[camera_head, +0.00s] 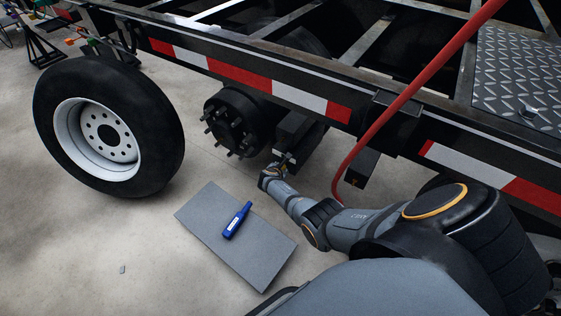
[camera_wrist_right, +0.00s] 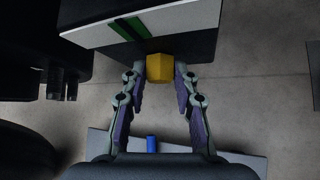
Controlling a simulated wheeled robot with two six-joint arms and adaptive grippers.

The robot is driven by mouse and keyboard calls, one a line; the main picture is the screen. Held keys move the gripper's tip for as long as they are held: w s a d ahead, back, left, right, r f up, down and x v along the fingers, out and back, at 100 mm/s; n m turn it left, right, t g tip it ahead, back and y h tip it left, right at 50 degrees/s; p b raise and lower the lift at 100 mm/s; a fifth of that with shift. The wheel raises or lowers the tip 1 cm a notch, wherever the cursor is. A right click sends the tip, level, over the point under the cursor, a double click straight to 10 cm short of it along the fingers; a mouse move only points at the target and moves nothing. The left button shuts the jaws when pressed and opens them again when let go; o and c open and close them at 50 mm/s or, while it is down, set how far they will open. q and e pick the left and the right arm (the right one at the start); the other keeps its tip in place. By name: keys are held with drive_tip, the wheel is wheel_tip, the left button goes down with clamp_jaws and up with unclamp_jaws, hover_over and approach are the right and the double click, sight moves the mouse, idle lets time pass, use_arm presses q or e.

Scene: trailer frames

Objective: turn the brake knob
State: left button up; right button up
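The brake knob (camera_wrist_right: 160,67) is a yellow, faceted block on the underside of a dark box with a white and green face, at the top middle of the right wrist view. My right gripper (camera_wrist_right: 158,80) is open, with one finger on each side of the knob and a narrow gap showing. In the head view my right gripper (camera_head: 282,166) is at the dark box under the trailer frame, right of the wheel hub. The knob is too small to make out clearly there. My left gripper is not in view.
The trailer rail (camera_head: 262,82) with red and white tape runs above my right arm. A red hose (camera_head: 410,92) hangs close to that arm. A wheel hub (camera_head: 232,122), a loose tire (camera_head: 160,128) and a grey mat (camera_head: 205,218) with a blue tool (camera_head: 237,220) are left of it.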

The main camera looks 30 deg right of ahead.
drive_tip(key=o, duration=0.3)
drive_tip(key=shift+o, duration=0.2)
drive_tip(key=shift+a+r, duration=0.1)
drive_tip(key=v, duration=1.1)
drive_tip(key=shift+s+a+r, duration=0.2)
drive_tip(key=shift+s+a, duration=0.05)
drive_tip(key=shift+s, duration=0.1)
